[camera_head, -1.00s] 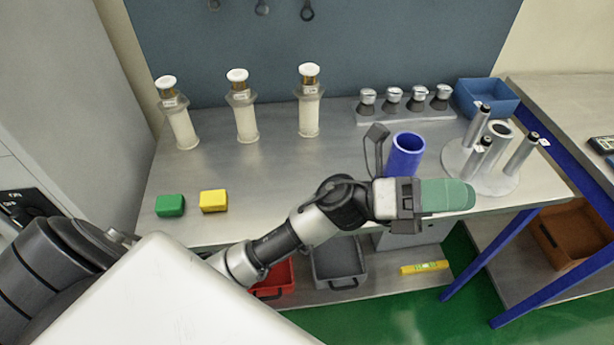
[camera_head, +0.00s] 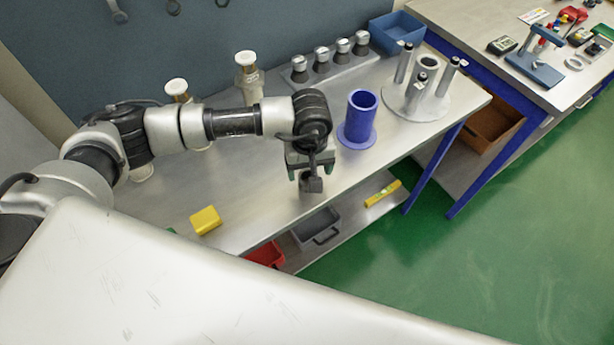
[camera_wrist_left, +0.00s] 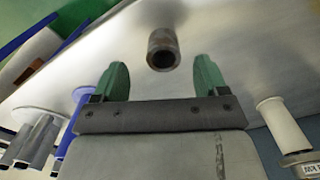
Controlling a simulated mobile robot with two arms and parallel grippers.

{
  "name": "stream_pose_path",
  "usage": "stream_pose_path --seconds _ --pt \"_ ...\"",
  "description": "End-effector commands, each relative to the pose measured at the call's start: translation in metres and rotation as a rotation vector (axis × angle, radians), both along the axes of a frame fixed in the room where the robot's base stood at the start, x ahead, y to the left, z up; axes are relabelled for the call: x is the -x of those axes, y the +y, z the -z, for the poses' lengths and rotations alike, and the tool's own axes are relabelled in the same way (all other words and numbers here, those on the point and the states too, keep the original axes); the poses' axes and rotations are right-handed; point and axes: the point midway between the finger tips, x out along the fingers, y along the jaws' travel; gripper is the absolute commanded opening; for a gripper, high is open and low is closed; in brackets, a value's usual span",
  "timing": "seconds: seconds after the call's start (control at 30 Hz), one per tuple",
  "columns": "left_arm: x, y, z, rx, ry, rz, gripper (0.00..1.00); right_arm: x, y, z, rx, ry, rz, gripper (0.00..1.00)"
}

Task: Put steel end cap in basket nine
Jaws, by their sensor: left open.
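My left gripper (camera_head: 299,166) points down over the bench near its front edge in the head view, its fingers mostly hidden by the wrist. The left wrist view shows its two green fingers (camera_wrist_left: 160,80) open and empty. Beyond the fingertips, roughly centred between them, a short dark steel cylinder with a hollow-looking end (camera_wrist_left: 163,50) is on the bench, apart from the fingers. It may be the steel end cap; I cannot tell for sure. No basket number is readable. My right gripper is out of view.
A blue tube on a flange (camera_head: 361,115) and a disc with steel posts (camera_head: 415,103) stand right of the gripper. Capped pieces (camera_head: 322,60) and a blue bin (camera_head: 396,35) are behind. Red (camera_head: 266,256) and grey (camera_head: 316,229) bins sit below; a yellow block (camera_head: 205,220) is left.

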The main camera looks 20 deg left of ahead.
Motion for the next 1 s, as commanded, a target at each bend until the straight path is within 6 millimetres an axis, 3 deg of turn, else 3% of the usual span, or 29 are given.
stream_pose_path --seconds 0.17,0.33,0.5,0.77,1.0 --pt "0.0 0.001 0.011 0.001 0.003 -0.001 0.73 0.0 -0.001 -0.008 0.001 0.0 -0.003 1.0" --pt "-0.003 0.003 0.035 0.0 0.006 -0.003 0.73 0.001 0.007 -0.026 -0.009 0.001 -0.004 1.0" --pt "-0.004 0.003 0.056 0.003 0.002 -0.001 0.73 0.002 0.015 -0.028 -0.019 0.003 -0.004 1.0" --pt "-0.004 0.003 0.059 0.003 0.001 -0.001 0.73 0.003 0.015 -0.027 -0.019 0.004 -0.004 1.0" --pt "-0.004 0.003 0.059 0.003 0.001 -0.001 0.37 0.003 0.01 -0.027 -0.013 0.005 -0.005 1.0"
